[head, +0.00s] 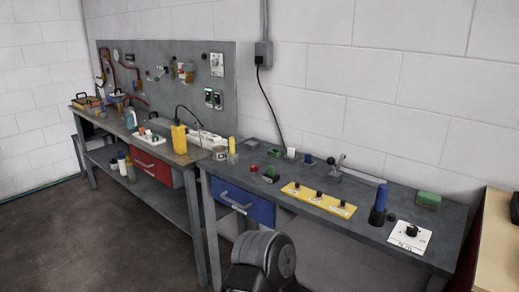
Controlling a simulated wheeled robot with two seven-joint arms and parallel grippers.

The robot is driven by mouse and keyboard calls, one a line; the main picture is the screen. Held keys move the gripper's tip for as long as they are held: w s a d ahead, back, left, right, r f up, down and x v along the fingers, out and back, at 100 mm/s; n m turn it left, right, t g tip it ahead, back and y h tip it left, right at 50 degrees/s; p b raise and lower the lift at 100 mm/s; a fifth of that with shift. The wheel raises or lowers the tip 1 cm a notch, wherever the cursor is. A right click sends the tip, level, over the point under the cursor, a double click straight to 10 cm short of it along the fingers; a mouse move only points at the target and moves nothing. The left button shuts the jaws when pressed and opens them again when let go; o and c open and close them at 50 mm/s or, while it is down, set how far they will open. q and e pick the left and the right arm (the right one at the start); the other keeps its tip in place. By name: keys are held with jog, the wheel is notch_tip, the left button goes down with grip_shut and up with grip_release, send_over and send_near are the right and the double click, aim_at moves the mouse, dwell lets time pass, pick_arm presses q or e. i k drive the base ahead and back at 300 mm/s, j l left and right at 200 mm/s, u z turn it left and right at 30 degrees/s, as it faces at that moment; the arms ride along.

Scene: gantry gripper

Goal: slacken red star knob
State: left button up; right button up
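Neither of my grippers shows in the head view, and nothing touches the red piece.
A yellow strip with several black knobs (318,199), a blue-topped cylinder (379,203) and a white plate with a black knob (410,236) stand to the right on the bench. A blue drawer (243,202) hangs below. A grey pegboard (150,75) stands behind the farther bench.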

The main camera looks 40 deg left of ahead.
aim_at(254, 168)
jog(key=i+j, duration=0.1)
jog(key=j, duration=0.5)
jog(key=i+j, duration=0.1)
jog(key=j, duration=0.5)
jog(key=i+j, duration=0.1)
jog(key=j, duration=0.45)
jog(key=i+j, duration=0.1)
jog(key=j, duration=0.5)
